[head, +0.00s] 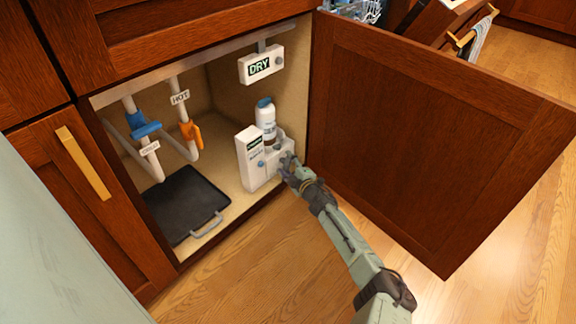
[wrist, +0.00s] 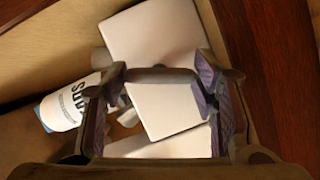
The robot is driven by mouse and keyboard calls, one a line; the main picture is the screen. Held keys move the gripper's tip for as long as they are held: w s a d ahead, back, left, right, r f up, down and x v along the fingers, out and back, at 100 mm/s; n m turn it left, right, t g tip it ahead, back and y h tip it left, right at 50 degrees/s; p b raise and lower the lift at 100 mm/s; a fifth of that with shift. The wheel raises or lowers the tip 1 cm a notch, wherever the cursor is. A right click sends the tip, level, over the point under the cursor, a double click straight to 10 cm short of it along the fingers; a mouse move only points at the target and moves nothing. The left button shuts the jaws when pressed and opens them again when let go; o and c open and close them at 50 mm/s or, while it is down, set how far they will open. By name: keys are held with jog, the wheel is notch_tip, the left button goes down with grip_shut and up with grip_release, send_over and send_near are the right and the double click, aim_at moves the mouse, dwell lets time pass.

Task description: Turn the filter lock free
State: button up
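The white unit (head: 251,160) stands inside the open cabinet, with a dark label and a small blue button on its front. A white bottle with a blue cap (head: 265,118) stands upright on it, and the bottle also shows in the wrist view (wrist: 66,108). A grey bar (wrist: 160,74), perhaps the filter lock, lies across the gap between my fingertips in the wrist view. My gripper (head: 287,160) is at the unit's right side. In the wrist view its fingers (wrist: 162,88) are apart, with white panels behind. I cannot tell if they touch the bar.
The open wooden door (head: 430,130) stands right of my arm. A black tray (head: 185,203) lies on the cabinet floor at left. Pipes with a blue valve (head: 146,130) and an orange valve (head: 191,133) rise behind it. A DRY box (head: 261,66) hangs above.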

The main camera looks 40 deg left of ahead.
jog(key=o, duration=0.3)
jog(key=shift+d, duration=0.1)
jog(key=shift+v, duration=5.9)
jog(key=shift+s, duration=0.15)
